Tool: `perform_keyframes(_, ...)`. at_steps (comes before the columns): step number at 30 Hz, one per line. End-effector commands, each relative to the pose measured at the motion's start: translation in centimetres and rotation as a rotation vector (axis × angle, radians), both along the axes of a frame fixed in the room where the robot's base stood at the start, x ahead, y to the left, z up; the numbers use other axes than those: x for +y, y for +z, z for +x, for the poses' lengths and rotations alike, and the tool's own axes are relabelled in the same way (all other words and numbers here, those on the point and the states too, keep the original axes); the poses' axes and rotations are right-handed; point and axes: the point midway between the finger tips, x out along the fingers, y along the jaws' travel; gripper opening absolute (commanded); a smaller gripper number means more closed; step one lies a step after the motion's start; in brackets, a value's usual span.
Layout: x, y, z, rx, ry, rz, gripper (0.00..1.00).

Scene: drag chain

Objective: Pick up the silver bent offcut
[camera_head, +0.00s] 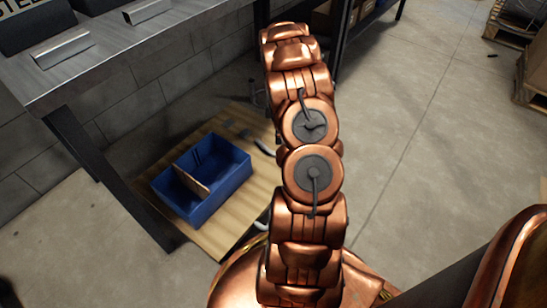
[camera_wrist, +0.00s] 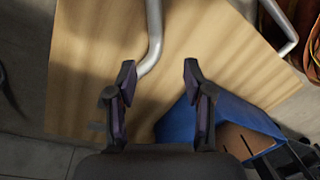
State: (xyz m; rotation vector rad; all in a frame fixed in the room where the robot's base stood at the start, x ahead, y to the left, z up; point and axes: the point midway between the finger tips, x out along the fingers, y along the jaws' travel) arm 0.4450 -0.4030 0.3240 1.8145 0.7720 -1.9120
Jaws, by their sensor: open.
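In the wrist view, a silver bent tube-like piece (camera_wrist: 154,30) shows above the wooden board, running down from the top edge and curving left near my left fingertip. A second silver bent piece (camera_wrist: 283,25) shows at the top right. I cannot tell which is the offcut. In the head view, silver curved bits show beside my arm, one at the board's far right (camera_head: 265,147) and one nearer (camera_head: 261,225). My gripper (camera_wrist: 158,72) is open, with the first piece's lower end between its fingertips in the picture; contact is unclear. In the head view my arm hides the gripper.
A blue bin (camera_head: 225,185) with a brown divider sits on the wooden board (camera_head: 240,215); it shows right of my gripper in the wrist view (camera_wrist: 178,122). A metal workbench (camera_head: 95,70) with silver profiles stands at left. Open floor (camera_head: 420,150) lies right.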

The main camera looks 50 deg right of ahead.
Motion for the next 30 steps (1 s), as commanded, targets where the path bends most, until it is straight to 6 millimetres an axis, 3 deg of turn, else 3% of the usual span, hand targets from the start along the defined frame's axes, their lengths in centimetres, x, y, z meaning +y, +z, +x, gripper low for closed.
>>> perform_keyframes(1,-0.3,-1.1,-0.1,-0.002,0.004,0.004,0.52)
perform_keyframes(17,-0.3,-5.2,-0.3,-0.007,0.015,0.005,0.52)
perform_keyframes(26,0.2,-9.0,-0.5,-0.005,0.014,0.006,0.52)
perform_keyframes(30,0.3,-9.5,-0.5,-0.007,0.013,0.007,0.52)
